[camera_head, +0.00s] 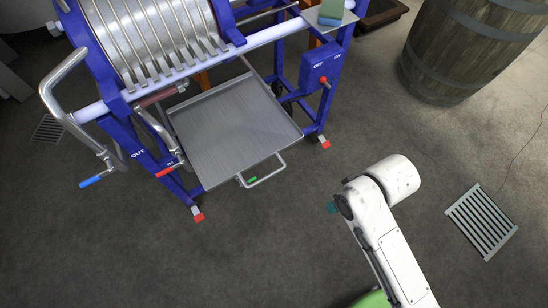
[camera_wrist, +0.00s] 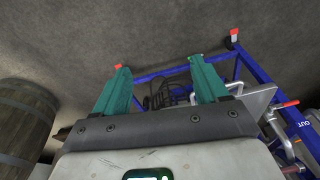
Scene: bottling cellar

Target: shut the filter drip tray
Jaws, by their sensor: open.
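The filter drip tray (camera_head: 240,125) is a flat grey metal tray with a low rim. In the head view it sticks well out from under the blue-framed filter (camera_head: 150,40), towards the front. Its bar handle (camera_head: 268,178), with a small green mark, is at the front edge. My gripper (camera_wrist: 158,82) is open, with two teal fingers wide apart and nothing between them in the wrist view. In the head view only a bit of teal shows beside my white wrist, to the right of and below the handle, clear of the tray. The fingertips are mostly hidden there.
A wooden barrel (camera_head: 470,45) stands at the upper right; a barrel (camera_wrist: 25,120) also shows at left in the wrist view. A floor grate (camera_head: 481,221) lies at right. Red- and blue-handled valves (camera_head: 97,180) flank the tray's left. Floor before the tray is clear.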

